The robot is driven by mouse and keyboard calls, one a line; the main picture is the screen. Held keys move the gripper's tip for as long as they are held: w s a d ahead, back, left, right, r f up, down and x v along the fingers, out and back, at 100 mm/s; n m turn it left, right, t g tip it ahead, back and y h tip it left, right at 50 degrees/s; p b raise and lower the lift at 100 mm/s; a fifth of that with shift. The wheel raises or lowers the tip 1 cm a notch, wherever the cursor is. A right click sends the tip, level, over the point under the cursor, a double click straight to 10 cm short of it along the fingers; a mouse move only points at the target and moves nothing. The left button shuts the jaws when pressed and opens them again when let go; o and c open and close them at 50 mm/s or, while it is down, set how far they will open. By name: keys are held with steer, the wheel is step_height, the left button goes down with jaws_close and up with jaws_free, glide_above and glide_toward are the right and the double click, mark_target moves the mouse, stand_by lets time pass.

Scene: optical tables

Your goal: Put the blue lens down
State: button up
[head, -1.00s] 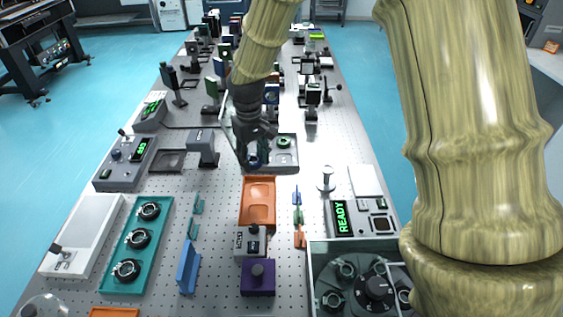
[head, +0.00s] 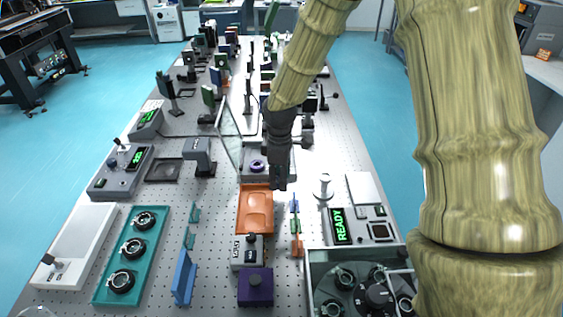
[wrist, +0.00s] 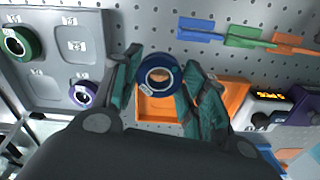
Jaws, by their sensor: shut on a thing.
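The blue lens (wrist: 158,71) is a dark blue ring with a clear centre and a small white label. It sits between the fingertips of my gripper (wrist: 158,82) in the wrist view, which is shut on it. An orange tray (wrist: 147,112) shows behind the lens in that view. In the head view my gripper (head: 279,184) hangs by the back right edge of the orange tray (head: 257,222). I cannot make out the lens there. The exact height above the tray is unclear.
A grey tray (wrist: 52,70) holds a green lens (wrist: 17,43) and a purple lens (wrist: 83,94). Blue, green and orange upright pieces (head: 296,226) stand right of the orange tray. A grey device (head: 246,255) adjoins its front. A clear panel (head: 229,137) stands behind left.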

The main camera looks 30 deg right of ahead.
steer(key=w+d+p, duration=0.1)
steer(key=w+d, duration=0.1)
steer(key=w, duration=0.1)
steer(key=w+d+p, duration=0.1)
steer(key=w+d, duration=0.1)
steer(key=w, duration=0.2)
steer(key=w+d+f+p, duration=0.1)
steer(key=w+d, duration=0.1)
steer(key=w, duration=0.2)
steer(key=shift+d+f, duration=0.1)
steer(key=shift+f+p, duration=0.8)
steer(key=shift+f, duration=0.95)
steer(key=shift+f, duration=0.1)
steer(key=o, duration=0.8)
steer(key=shift+r+b, duration=1.7)
steer(key=shift+r, duration=4.45)
